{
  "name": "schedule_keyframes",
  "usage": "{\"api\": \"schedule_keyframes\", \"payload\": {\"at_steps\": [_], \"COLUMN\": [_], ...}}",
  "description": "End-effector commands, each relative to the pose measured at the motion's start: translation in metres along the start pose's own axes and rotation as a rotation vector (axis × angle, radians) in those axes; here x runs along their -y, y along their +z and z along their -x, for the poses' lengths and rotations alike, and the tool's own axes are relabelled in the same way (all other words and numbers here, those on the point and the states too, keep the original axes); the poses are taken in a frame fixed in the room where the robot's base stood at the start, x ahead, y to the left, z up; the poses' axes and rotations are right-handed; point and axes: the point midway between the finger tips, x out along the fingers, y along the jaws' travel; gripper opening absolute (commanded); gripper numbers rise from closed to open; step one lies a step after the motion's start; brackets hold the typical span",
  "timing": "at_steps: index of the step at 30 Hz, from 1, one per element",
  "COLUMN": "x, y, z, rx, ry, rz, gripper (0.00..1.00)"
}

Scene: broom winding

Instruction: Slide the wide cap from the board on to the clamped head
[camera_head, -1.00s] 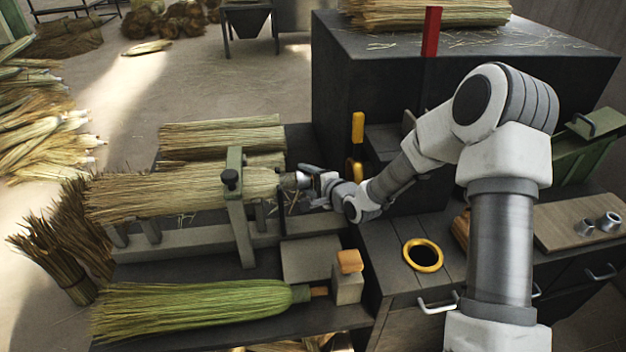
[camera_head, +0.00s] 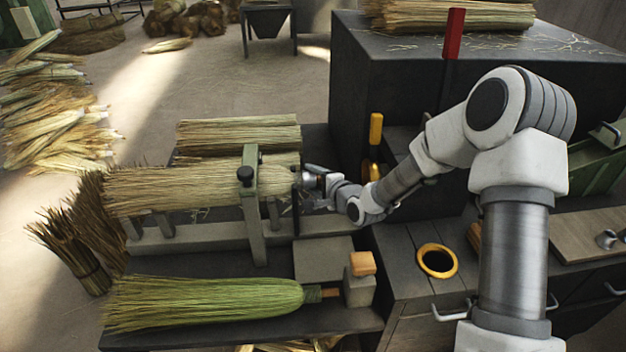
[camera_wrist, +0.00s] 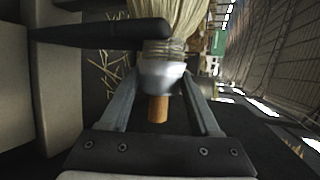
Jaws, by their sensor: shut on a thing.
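The clamped head (camera_head: 190,188) is a pale straw broom head lying level in the green clamp (camera_head: 249,190), its neck to the right. My gripper (camera_head: 316,181) is at that neck, shut on the silvery wide cap (camera_head: 308,176). In the wrist view, my gripper's fingers (camera_wrist: 160,90) hold the cap (camera_wrist: 162,76) from both sides. The cap is around the neck's end, up against the bound straw (camera_wrist: 163,47), and a wooden stub (camera_wrist: 158,109) sticks out through it. How far the cap sits on the neck is hard to tell. The wooden board (camera_head: 575,236) is at the right.
Metallic caps (camera_head: 606,240) remain on the board. A dark bar (camera_wrist: 100,32) crosses beside the straw close to my fingers. A green broom (camera_head: 205,303) lies in front. A yellow-rimmed hole (camera_head: 437,261) is right of it. A dark cabinet (camera_head: 390,90) stands behind my arm.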

Motion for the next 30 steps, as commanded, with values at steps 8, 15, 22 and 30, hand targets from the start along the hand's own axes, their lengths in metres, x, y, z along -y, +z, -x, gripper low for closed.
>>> {"api": "schedule_keyframes", "payload": {"at_steps": [8,15,22,30], "x": [0.0,0.0,0.001,0.002], "y": [0.0,0.0,-0.001,-0.001], "z": [0.0,0.0,0.018,0.076], "rx": [0.0,0.0,-0.002,-0.003], "ry": [0.0,0.0,0.001,0.001], "rz": [0.0,0.0,0.0,0.001], "gripper": [0.98,0.98,0.98,0.98]}}
